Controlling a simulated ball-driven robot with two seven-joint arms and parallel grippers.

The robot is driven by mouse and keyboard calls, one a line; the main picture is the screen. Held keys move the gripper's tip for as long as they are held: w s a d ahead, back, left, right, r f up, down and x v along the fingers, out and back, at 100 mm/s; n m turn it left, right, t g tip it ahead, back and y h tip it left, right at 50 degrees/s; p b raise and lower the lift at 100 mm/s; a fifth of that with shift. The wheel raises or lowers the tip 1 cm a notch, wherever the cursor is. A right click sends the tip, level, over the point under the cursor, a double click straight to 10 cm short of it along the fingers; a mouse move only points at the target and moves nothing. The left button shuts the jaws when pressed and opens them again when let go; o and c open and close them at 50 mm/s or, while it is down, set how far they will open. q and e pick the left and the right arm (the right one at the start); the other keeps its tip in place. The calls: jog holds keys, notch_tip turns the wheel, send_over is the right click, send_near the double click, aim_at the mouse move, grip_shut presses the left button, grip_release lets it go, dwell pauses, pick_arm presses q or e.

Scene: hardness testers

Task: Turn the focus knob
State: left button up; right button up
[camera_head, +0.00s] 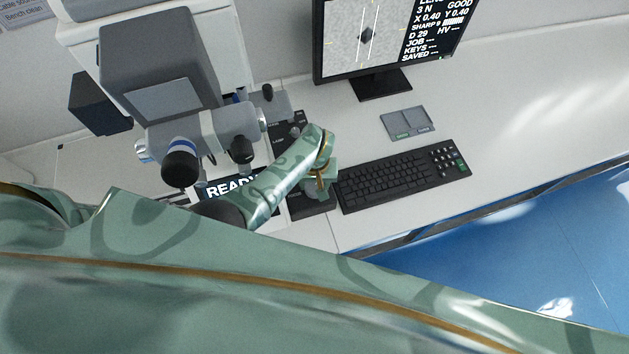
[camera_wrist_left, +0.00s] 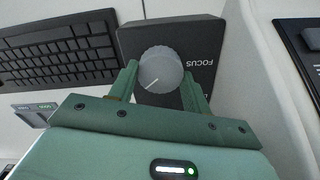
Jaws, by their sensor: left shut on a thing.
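The focus knob (camera_wrist_left: 160,70) is a round grey dial with a white pointer line, on a dark box (camera_wrist_left: 125,38) labelled FOCUS in the left wrist view. My left gripper (camera_wrist_left: 160,84) has one finger on each side of the knob and is shut on it. In the head view my left gripper (camera_head: 318,188) is over the dark box (camera_head: 308,207), beside the keyboard, and mostly hides the knob. My right gripper is not in view.
A black keyboard (camera_head: 400,177) lies right of the box. The microscope-like tester (camera_head: 160,75) with a READY display (camera_head: 228,188) stands left. A monitor (camera_head: 385,35) and a small grey pad (camera_head: 407,123) are behind. The bench is clear at right.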

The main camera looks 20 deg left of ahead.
aim_at(315, 185)
pick_arm(q)
jog(key=o, duration=1)
notch_tip(315, 185, up, 12)
jog(key=p, duration=0.5)
